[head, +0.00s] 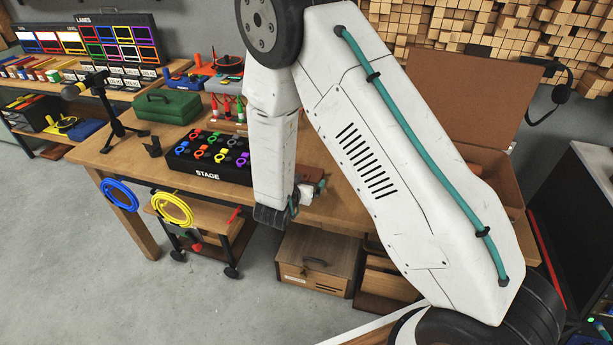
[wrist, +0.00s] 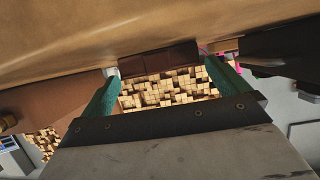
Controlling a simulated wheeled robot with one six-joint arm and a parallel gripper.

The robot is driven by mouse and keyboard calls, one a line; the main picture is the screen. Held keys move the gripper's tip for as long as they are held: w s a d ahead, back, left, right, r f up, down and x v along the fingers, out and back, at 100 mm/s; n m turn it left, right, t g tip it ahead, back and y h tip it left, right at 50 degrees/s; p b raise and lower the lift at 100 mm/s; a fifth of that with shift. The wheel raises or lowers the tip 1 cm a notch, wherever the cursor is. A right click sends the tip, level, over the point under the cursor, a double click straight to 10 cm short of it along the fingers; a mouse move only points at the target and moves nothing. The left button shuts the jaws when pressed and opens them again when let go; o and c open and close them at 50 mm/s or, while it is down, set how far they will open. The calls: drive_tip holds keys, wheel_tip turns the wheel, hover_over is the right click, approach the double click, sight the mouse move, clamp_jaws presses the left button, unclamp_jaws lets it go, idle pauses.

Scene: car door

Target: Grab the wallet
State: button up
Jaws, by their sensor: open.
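My gripper (wrist: 162,70) is open, with its two teal fingers spread in the wrist view. A dark brown, flat-faced object that looks like the wallet (wrist: 146,65) lies between the fingertips, by the tan tabletop surface (wrist: 60,45). I cannot tell whether either finger touches it. In the head view my gripper (head: 291,208) hangs low at the front edge of the workbench (head: 335,212). A small reddish-brown item sits just behind it there, partly hidden by my arm, so I cannot be sure it is the wallet.
A green toolbox (head: 168,106) and a microphone stand (head: 105,105) are farther left. A wooden drawer box (head: 318,262) is below the bench. The floor at front left is clear.

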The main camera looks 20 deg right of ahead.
sight(307, 176)
drive_tip(key=x, duration=0.2)
drive_tip(key=shift+w+d+f, duration=0.1)
drive_tip(key=shift+w+d, duration=0.05)
drive_tip(key=shift+d, duration=0.05)
drive_tip(key=c, duration=0.7)
drive_tip(key=shift+c, duration=0.2)
